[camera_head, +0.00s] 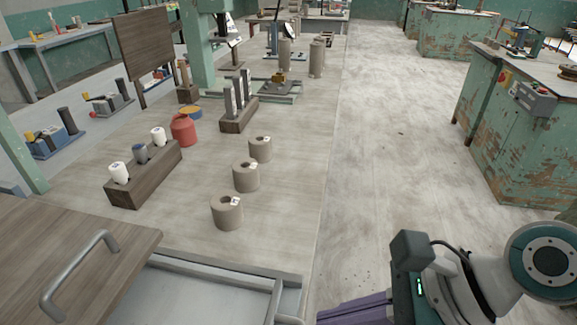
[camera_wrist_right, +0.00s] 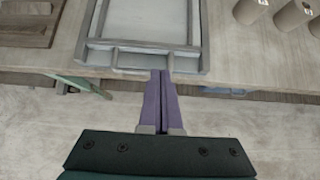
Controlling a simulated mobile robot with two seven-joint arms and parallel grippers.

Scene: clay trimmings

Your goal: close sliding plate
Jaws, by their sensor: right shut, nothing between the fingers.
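The sliding plate is a brown wooden board (camera_head: 60,250) with a grey bar handle (camera_head: 82,275), at the lower left of the head view. Its edge also shows at the upper left of the right wrist view (camera_wrist_right: 28,30). To its right lies a shallow grey metal-framed recess (camera_head: 205,290), uncovered where I see it; it also shows in the right wrist view (camera_wrist_right: 145,20). My right gripper (camera_head: 352,309) is shut and empty, its purple fingers pointing at the frame's near edge in the wrist view (camera_wrist_right: 160,74). Whether they touch it I cannot tell. My left gripper is out of view.
Several clay cylinders (camera_head: 246,176) stand on the bench beyond the recess. A wooden block with rollers (camera_head: 130,190), a red jar (camera_head: 184,130) and a block with upright bars (camera_head: 238,118) stand further back. The floor right of the bench is clear; a green cabinet (camera_head: 520,140) stands beyond.

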